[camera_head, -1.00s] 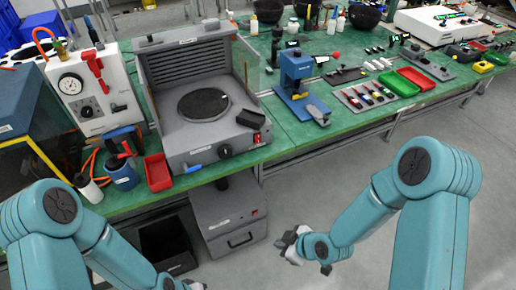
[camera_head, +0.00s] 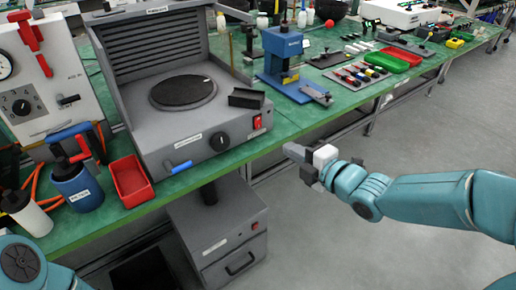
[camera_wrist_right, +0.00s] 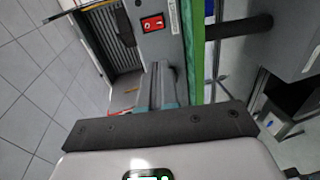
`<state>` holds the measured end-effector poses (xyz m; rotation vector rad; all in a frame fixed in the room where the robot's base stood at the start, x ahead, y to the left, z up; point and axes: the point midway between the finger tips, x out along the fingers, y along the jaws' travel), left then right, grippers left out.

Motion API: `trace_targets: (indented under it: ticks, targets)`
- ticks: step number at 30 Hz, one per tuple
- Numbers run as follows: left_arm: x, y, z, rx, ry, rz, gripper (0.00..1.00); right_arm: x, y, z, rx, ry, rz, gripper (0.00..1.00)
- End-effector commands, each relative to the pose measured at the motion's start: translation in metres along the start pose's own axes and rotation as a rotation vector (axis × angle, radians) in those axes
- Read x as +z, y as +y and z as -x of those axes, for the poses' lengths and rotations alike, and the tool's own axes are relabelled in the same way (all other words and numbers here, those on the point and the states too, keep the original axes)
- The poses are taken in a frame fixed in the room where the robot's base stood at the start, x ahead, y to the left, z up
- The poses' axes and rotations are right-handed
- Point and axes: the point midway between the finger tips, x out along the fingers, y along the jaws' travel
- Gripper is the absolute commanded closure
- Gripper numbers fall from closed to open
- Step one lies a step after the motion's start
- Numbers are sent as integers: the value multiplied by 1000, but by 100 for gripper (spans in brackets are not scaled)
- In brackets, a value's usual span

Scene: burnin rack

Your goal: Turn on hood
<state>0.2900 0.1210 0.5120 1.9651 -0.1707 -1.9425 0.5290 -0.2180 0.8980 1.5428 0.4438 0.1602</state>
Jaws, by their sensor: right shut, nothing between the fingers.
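The grey hood (camera_head: 140,50) stands on the green bench, with a louvred back and a round dark plate (camera_head: 183,92) inside. Its front panel has a black knob (camera_head: 219,141), a blue handle (camera_head: 181,167) and a red switch (camera_head: 257,122) at the right end. My right gripper (camera_head: 291,152) is shut and empty, in front of the bench edge, to the right of and below the red switch, apart from it. The right wrist view shows a red switch (camera_wrist_right: 152,24) on a grey panel; I cannot tell which unit it belongs to. My left gripper is out of view.
A grey cabinet (camera_head: 225,235) with a small red switch stands under the bench. A red tray (camera_head: 130,181) and a blue container (camera_head: 77,188) sit left of the hood; a blue press (camera_head: 284,55) stands right. The floor (camera_head: 400,145) ahead is clear.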

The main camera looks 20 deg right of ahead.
Motion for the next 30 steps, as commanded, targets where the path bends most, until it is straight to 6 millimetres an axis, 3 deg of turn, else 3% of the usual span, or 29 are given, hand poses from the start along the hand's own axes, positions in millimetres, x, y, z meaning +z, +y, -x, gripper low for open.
trace_targets:
  ticks: [1, 6, 20, 26, 30]
  targets:
    - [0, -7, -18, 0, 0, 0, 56, 5, -9, 3, 20, -14, 12, 100]
    - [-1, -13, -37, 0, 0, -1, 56, 13, -11, 12, 54, -36, 32, 100]
    - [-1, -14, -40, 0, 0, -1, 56, 14, -14, 13, 54, -39, 31, 100]
    - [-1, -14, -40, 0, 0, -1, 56, 14, -14, -5, 53, -37, 29, 100]
    - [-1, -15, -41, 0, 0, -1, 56, 13, -12, -35, 53, -36, 30, 100]
